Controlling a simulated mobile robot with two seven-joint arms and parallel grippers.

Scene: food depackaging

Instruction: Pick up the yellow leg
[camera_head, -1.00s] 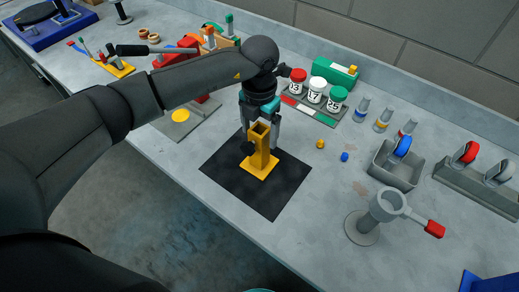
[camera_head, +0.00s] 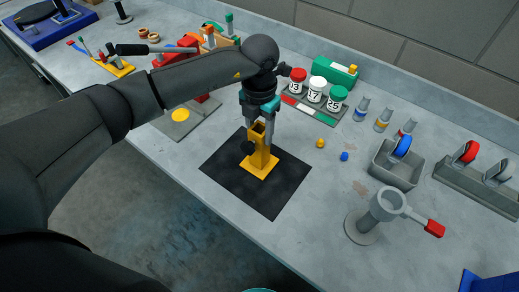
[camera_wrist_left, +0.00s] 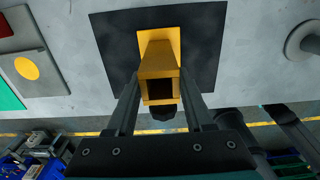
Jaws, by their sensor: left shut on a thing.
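The yellow leg (camera_head: 260,157) stands upright on a black mat (camera_head: 226,174), its flat square foot down and its hollow square top open. A dark knob sticks out from its side. My left gripper (camera_head: 260,140) comes down from above and is shut on the leg's upper post. In the left wrist view the yellow leg (camera_wrist_left: 159,72) sits between the two dark fingers (camera_wrist_left: 160,100), with its hollow end toward the camera and its foot on the mat. My right gripper is not in view.
A grey clamp stand with a red handle (camera_head: 434,228) is at front right. A grey bin (camera_head: 392,173), small bottles and labelled jars (camera_head: 316,90) line the right and back. A yellow piece (camera_head: 320,143) and a blue piece (camera_head: 344,156) lie right of the mat.

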